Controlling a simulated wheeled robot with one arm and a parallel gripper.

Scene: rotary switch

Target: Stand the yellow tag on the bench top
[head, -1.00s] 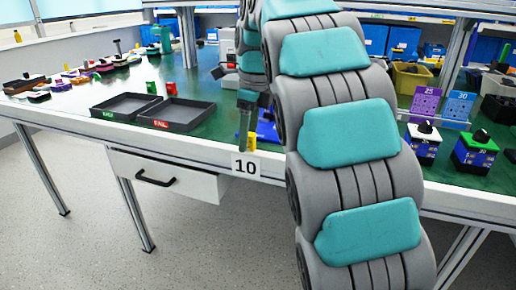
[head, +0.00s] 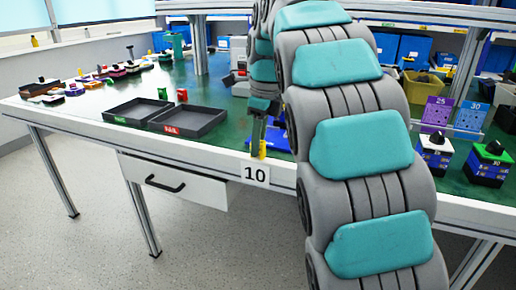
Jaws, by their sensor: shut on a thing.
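My gripper (head: 258,140) points down over the front edge of the green bench top (head: 225,146), just above the "10" label. It is shut on the yellow tag (head: 262,149), of which only a small yellow piece shows beside the fingers. The rest of the tag is hidden by the fingers. I cannot tell whether its lower end touches the bench. My arm covers much of the bench to the right of the gripper.
Two black trays (head: 188,132) lie left of the gripper, with small red and green parts behind them. A blue item (head: 279,139) lies close behind the gripper. Two rotary switches (head: 487,163) stand at the right, by purple and blue cards.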

